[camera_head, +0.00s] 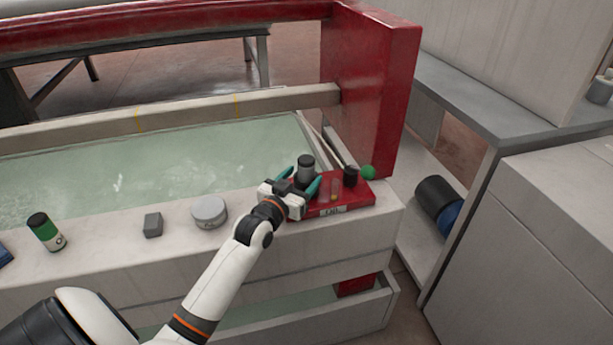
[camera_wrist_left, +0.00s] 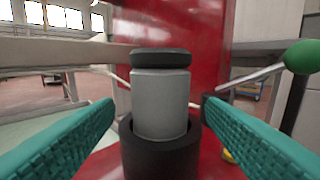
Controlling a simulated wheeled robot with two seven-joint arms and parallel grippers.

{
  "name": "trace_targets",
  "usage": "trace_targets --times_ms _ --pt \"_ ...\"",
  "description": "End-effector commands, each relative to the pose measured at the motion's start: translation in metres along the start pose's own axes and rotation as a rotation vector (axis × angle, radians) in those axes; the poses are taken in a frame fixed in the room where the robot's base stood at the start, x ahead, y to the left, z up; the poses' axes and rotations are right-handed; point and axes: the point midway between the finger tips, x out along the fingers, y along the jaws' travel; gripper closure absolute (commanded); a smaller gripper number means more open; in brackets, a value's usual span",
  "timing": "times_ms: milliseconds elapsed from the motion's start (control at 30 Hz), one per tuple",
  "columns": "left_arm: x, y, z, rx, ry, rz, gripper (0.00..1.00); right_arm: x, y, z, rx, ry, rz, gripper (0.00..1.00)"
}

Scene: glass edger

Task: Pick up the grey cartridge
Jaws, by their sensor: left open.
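The grey cartridge (camera_head: 306,172) stands upright on the red block (camera_head: 345,194) at the right end of the white ledge. In the left wrist view the cartridge (camera_wrist_left: 160,100) has a dark cap and its lower end sits in a black round holder (camera_wrist_left: 160,155). My left gripper (camera_head: 301,184) is open, with its teal fingers on either side of the cartridge. In the left wrist view there are gaps between the fingers and the cartridge. My right gripper is not in view.
A black knob (camera_head: 350,176) and a green ball (camera_head: 368,172) are right of the cartridge. A round grey tin (camera_head: 209,211), a grey block (camera_head: 152,225) and a green-black can (camera_head: 46,232) stand along the ledge (camera_head: 105,246). A red post (camera_head: 372,90) rises behind.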

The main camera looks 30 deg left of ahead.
Motion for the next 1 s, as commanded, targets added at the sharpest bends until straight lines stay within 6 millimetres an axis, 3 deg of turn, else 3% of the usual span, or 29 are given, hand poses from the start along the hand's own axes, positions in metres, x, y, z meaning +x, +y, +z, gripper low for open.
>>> trace_targets --times_ms 300,567,867,1000 --pt "0.043 0.0 0.003 0.001 -0.002 0.0 0.35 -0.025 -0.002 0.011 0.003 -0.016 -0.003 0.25" --pt "0.047 0.0 0.003 0.001 -0.001 0.0 0.35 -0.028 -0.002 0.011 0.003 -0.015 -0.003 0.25" --pt "0.046 0.0 0.003 0.001 -0.001 0.0 0.81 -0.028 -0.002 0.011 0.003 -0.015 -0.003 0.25" --pt "0.046 0.0 0.004 0.001 -0.001 0.0 0.83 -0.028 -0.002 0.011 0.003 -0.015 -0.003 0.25"
